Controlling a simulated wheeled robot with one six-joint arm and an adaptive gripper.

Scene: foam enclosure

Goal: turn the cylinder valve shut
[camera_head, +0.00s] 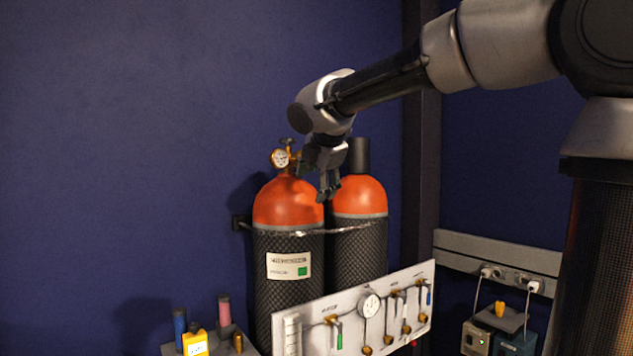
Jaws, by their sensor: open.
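Two cylinders with orange-red tops and dark mesh sleeves stand side by side against the blue wall. The left cylinder (285,207) carries a brass valve (288,144) with a round pressure gauge (280,158) on its top. The right cylinder (360,200) has a dark cap (359,154). My gripper (326,190) points downward from the arm's end, in front of the gap between the two tops, to the right of and below the brass valve. It is open and holds nothing. The gripper's body and wrist hide the right side of the valve area.
A chain (340,231) crosses both cylinders. A pale panel (312,312) with a gauge and several small valves stands in front of them. Small bottles (194,340) stand at lower left. A power strip (498,262) runs along the right wall. The left wall area is clear.

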